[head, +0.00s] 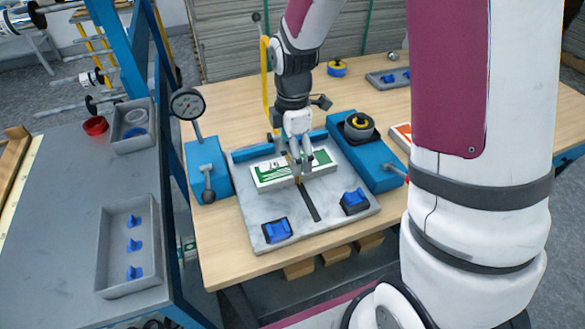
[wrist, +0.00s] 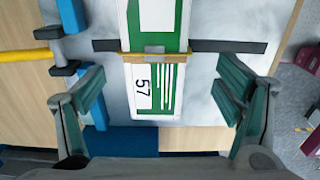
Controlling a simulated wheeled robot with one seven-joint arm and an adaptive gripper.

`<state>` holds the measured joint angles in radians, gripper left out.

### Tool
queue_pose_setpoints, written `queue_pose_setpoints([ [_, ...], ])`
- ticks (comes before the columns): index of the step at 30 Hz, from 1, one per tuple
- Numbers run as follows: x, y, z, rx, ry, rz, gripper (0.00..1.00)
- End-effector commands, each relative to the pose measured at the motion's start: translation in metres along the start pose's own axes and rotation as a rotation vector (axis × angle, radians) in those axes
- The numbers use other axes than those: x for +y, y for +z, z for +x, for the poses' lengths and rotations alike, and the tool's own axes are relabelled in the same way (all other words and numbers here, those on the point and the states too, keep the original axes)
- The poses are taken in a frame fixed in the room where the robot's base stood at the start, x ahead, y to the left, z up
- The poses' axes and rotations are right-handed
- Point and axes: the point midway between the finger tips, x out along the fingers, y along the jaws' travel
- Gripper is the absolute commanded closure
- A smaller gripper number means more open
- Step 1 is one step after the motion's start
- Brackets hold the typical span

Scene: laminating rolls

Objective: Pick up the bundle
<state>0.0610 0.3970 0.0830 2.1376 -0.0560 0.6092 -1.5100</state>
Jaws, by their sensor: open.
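The bundle (head: 275,174) is a flat stack with a green and white top and a band around its middle. It lies on a grey-white marble plate (head: 252,216) on the wooden table. The wrist view shows the bundle (wrist: 157,92) with the number 57, white stripes and a tan band with a grey clip. My gripper (head: 305,163) is over the bundle's right part in the head view and hides some of it. In the wrist view my gripper (wrist: 160,88) is open, one finger on each side of the bundle, with clear gaps. I cannot tell its exact height above the plate.
Blue blocks with a dial gauge (head: 187,103) and a black-yellow knob (head: 359,126) flank the plate. Two blue clamps (head: 277,230) sit at its front. A dark strip (wrist: 225,46) runs under the bundle. A grey side bench (head: 65,200) holds trays at left.

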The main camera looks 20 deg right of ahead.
Motion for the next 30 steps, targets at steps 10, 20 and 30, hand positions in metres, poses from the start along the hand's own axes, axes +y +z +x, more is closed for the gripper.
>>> queue_pose_setpoints([
  [10,0.006,0.004,0.037,0.0,-0.004,0.001,0.15],
  [20,0.006,0.004,0.056,0.0,0.0,0.0,0.15],
  [30,0.006,0.004,0.055,0.0,0.0,0.001,0.65],
])
